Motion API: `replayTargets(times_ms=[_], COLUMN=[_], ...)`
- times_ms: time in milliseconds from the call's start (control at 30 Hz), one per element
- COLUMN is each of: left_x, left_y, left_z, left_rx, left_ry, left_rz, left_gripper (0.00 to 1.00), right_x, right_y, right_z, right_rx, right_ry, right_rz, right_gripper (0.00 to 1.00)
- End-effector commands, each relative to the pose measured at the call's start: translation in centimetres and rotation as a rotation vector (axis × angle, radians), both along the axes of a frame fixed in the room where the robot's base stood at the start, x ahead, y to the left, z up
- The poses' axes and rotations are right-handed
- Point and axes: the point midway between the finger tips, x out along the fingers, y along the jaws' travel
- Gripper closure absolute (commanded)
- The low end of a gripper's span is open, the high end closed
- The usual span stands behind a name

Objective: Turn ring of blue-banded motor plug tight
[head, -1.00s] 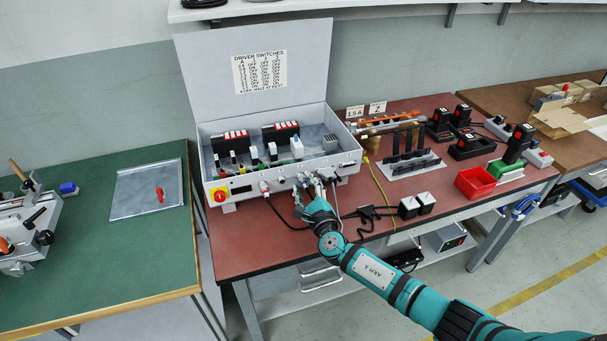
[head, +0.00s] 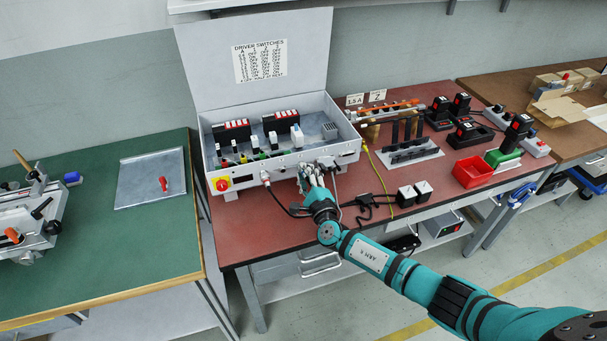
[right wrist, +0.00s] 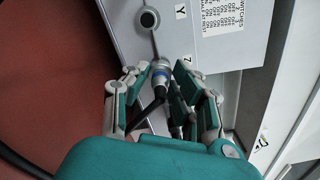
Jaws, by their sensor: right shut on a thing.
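The blue-banded motor plug (right wrist: 160,71) is a metal plug with a blue band and a black cable. In the right wrist view it sits at the box face by the letter Z. My right gripper (right wrist: 163,78) has its fingers on both sides of the plug's ring and is shut on it. In the head view my right gripper (head: 311,172) is at the front face of the grey control box (head: 228,170), and its fingers hide most of the plug. My left gripper is not in view.
Another round connector (right wrist: 149,18) sits by the letter Y. A cabled plug (head: 265,177) is at the box front, left of my gripper. Black cables and two small adapters (head: 406,195) lie on the red bench at right. A red bin (head: 473,171) stands farther right.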

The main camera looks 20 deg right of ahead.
Motion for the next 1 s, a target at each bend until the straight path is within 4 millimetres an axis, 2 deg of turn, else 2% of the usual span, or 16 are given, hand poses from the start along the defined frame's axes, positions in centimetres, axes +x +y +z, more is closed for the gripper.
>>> replayTargets(times_ms=[33,100,267,400,633,800,900,1000], left_x=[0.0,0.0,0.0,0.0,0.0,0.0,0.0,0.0], left_y=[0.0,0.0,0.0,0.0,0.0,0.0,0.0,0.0], left_z=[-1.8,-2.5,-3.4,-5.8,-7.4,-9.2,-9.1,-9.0], left_rx=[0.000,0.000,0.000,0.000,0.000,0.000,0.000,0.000], left_ry=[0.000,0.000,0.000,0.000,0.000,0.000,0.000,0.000], left_rz=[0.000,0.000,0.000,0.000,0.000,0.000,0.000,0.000], left_gripper=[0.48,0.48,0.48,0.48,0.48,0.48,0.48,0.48], right_x=[0.0,0.0,0.0,0.0,0.0,0.0,0.0,0.0], right_y=[0.0,0.0,0.0,0.0,0.0,0.0,0.0,0.0], right_z=[-0.9,-0.7,-0.5,-0.8,-0.6,-0.5,-0.2,-0.1], right_rx=[0.113,0.251,0.434,0.752,1.105,1.506,1.595,1.595], right_ry=[0.000,0.006,0.013,0.022,0.037,0.050,0.053,0.055], right_rz=[0.000,-0.001,-0.001,-0.001,-0.001,-0.002,-0.003,-0.004], right_gripper=[0.98,0.98,0.98,0.98,0.98,0.98,0.98,0.98])
